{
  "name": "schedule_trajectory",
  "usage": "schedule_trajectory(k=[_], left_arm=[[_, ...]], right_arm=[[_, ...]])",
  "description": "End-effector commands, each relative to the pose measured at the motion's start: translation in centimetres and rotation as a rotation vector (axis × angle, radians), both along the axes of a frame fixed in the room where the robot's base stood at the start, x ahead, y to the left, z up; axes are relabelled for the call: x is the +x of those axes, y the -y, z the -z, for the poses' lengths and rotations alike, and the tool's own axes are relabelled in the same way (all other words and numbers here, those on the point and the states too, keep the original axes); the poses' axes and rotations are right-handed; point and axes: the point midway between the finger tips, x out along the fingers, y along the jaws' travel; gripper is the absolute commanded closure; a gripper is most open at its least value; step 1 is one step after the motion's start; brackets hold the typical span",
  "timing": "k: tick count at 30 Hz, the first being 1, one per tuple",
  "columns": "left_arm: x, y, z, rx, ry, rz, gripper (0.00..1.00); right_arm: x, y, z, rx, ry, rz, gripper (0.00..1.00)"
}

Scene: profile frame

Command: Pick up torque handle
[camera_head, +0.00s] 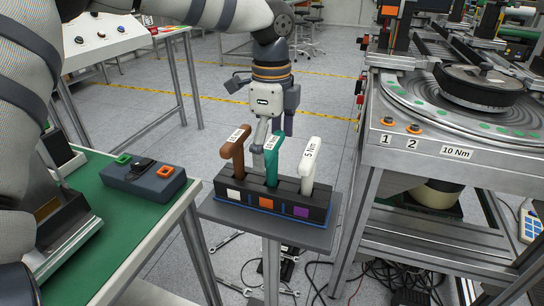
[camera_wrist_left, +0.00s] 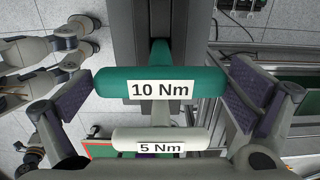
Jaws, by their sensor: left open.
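Three T-shaped torque handles stand upright in a dark stand (camera_head: 232,191): a brown one (camera_head: 236,152) on the left, a green one (camera_head: 273,160) in the middle and a white one (camera_head: 308,168) on the right. The left wrist view reads 10 Nm on the green handle (camera_wrist_left: 112,82) and 5 Nm on the white one (camera_wrist_left: 125,136). My left gripper (camera_head: 268,113) is open above and behind the stand. In its wrist view, its finger pads (camera_wrist_left: 165,88) lie on both sides of the green handle's bar, with small gaps. My right gripper is not seen.
A green-topped table (camera_head: 115,232) with a button box (camera_head: 143,181) stands at left. At right is a machine with a round turntable (camera_head: 440,105) and a 10 Nm label. The stand rests on a small grey pedestal top (camera_head: 225,212). Cables and wrenches lie on the floor.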

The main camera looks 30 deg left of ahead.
Motion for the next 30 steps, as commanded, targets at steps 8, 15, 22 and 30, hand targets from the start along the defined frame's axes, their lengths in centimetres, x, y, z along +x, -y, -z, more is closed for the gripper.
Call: schedule_trajectory(k=[8, 15, 22, 30], left_arm=[[0.0, 0.0, -0.1, 0.0, 0.001, 0.0, 0.43], [0.0, 0.0, -0.1, 0.0, 0.001, 0.0, 0.43], [0.1, 0.0, -2.7, 0.003, 0.007, 0.0, 0.43], [-3.3, 3.2, -9.3, 0.003, 0.015, 0.003, 0.48]], right_arm=[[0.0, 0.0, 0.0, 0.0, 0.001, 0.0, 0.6], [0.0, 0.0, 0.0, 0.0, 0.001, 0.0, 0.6], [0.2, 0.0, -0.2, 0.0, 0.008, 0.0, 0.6], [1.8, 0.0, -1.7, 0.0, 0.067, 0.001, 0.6]])
